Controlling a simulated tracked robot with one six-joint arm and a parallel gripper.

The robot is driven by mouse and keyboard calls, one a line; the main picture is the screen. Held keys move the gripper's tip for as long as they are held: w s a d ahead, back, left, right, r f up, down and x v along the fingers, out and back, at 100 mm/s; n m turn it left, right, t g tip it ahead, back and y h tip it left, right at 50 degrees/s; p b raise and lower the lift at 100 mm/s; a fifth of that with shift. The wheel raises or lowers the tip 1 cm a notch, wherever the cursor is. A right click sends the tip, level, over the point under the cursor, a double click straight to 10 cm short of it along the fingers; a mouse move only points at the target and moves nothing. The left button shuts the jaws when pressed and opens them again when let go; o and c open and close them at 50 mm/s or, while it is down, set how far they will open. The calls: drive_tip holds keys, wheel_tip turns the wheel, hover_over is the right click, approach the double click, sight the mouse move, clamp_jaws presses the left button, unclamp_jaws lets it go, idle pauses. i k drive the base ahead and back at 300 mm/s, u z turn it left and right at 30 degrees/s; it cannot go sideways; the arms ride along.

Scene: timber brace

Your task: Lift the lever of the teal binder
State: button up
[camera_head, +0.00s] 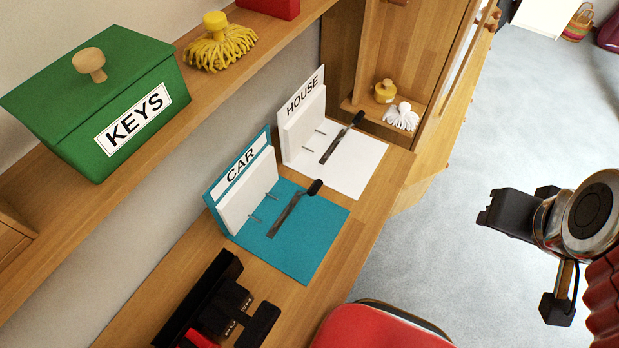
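The teal binder (296,243) lies open on the wooden desk, its upright cover labelled CAR. Its lever (294,208) is a dark metal arm with a black tip, lying at a slant over the teal base beside two small rings. My gripper (516,212) is at the right, over the grey floor and well clear of the desk and the binder. It is seen from the side, and its fingertips cannot be told apart.
A white binder (352,163) labelled HOUSE stands just behind the teal one, with a similar lever. A black organiser (218,306) lies at the desk's front. A red chair (375,330) stands at the desk's edge. A shelf with a green KEYS box (95,105) overhangs at left.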

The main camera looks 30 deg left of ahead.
sight(317, 184)
drive_tip(key=u, duration=2.05)
drive_tip(key=k, duration=0.95)
drive_tip(key=z, duration=0.35)
drive_tip(key=i, duration=0.85)
drive_tip(key=z, duration=0.05)
